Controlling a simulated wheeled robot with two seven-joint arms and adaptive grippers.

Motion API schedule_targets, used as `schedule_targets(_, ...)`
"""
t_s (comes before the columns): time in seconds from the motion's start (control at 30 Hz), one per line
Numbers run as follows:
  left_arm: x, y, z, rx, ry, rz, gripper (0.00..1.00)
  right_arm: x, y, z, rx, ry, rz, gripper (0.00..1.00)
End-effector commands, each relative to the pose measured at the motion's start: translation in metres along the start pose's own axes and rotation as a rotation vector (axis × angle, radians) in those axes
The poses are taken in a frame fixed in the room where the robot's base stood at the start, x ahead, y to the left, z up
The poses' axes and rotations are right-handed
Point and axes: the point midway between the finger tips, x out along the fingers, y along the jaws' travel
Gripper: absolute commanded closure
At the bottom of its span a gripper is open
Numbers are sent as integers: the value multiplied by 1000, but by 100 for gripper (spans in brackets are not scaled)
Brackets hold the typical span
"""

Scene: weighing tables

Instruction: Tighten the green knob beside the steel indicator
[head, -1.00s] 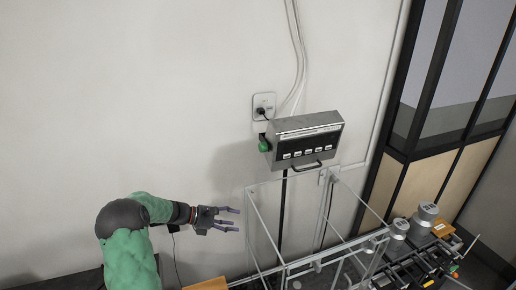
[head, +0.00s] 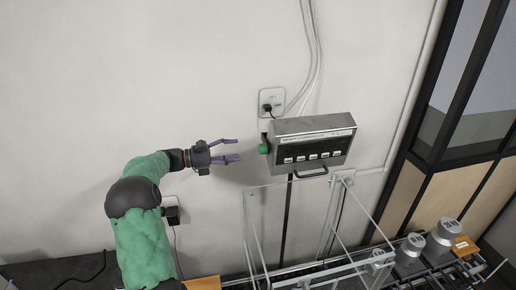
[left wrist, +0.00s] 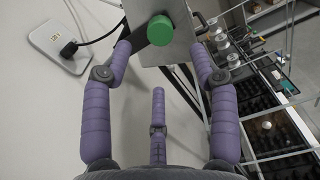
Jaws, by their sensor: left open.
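The steel indicator (head: 311,142) is a metal box with a dark front and a row of white buttons, on a post near the wall. The green knob (head: 264,148) sticks out of its left side. In the left wrist view the knob (left wrist: 160,30) is a round green disc beyond the fingertips, between the two upper fingers. My left gripper (head: 232,150) is open and empty, its fingers pointing right at the knob with a small gap between. It also shows in the left wrist view (left wrist: 158,75) with its fingers spread. My right gripper is not in view.
A wall socket (head: 271,102) with a black plug sits just above and left of the indicator. A metal frame (head: 300,181) stands below it. Steel weights (head: 443,232) stand at the lower right.

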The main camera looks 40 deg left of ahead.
Motion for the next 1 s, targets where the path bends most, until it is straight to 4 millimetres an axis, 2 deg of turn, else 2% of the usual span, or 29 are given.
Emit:
schedule_targets(0.2, 42, 0, 1, -2, -2, -3, 40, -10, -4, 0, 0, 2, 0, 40)
schedule_targets(0.4, 69, 0, 1, -1, 0, -3, 40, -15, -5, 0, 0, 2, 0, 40)
schedule_targets(0.6, 81, 0, 0, -1, 0, 0, 40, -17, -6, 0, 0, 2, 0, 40)
schedule_targets(0.87, 82, 0, -1, -1, 0, 0, 40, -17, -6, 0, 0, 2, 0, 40)
schedule_targets(0.9, 82, 0, -1, -1, 0, 0, 43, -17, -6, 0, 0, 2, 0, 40)
schedule_targets(1.0, 82, 0, -1, -1, 1, 0, 71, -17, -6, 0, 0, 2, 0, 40)
